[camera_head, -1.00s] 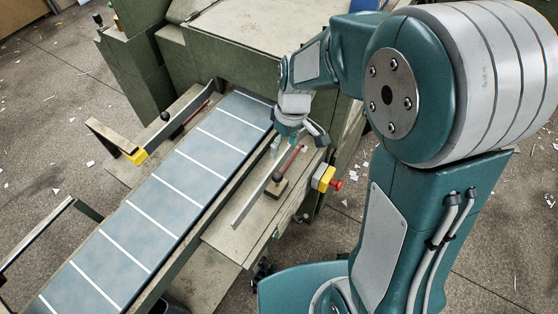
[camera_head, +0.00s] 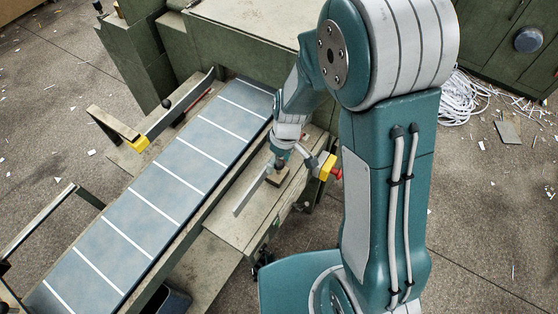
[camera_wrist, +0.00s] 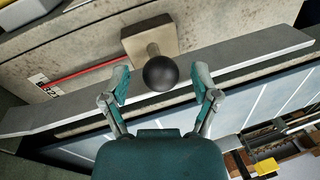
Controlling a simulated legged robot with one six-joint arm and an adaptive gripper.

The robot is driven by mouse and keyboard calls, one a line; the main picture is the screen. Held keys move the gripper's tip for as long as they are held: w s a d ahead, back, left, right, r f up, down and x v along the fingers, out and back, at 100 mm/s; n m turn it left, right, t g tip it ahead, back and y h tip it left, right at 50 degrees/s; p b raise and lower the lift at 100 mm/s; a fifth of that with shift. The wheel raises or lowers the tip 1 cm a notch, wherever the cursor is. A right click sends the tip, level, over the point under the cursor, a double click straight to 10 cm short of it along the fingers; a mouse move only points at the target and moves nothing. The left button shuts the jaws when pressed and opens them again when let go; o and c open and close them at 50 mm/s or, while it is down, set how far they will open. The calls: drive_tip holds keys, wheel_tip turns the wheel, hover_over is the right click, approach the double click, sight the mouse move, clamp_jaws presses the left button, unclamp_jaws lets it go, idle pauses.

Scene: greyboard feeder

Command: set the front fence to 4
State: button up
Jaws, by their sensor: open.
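The front fence (camera_head: 250,195) is a grey bar on the ledge along the right side of the belt. Its tan block (camera_wrist: 146,36) carries a black ball knob (camera_wrist: 160,73). The block also shows in the head view (camera_head: 284,180). My gripper (camera_wrist: 162,82) is open, with one finger on each side of the knob, and I cannot tell if either touches it. In the head view my gripper (camera_head: 279,160) is low over the block and hides the knob. A red line (camera_wrist: 88,74) runs left of the block to small number plates (camera_wrist: 40,84), too small to read surely.
The blue belt with white lines (camera_head: 165,195) runs beside the fence. Another fence with a black knob (camera_head: 167,103) stands across the belt. A yellow box with a red button (camera_head: 326,168) is close right of my gripper. The green machine housing (camera_head: 245,45) rises behind.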

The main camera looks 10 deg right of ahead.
clamp_jaws()
drive_tip(key=shift+a, duration=0.15)
unclamp_jaws()
drive_tip(key=shift+w+r, duration=0.1)
wheel_tip(320, 180, up, 12)
drive_tip(key=w+d, duration=0.1)
drive_tip(key=shift+w+d+f, duration=0.25)
drive_tip(key=shift+d, duration=0.1)
idle(0.4)
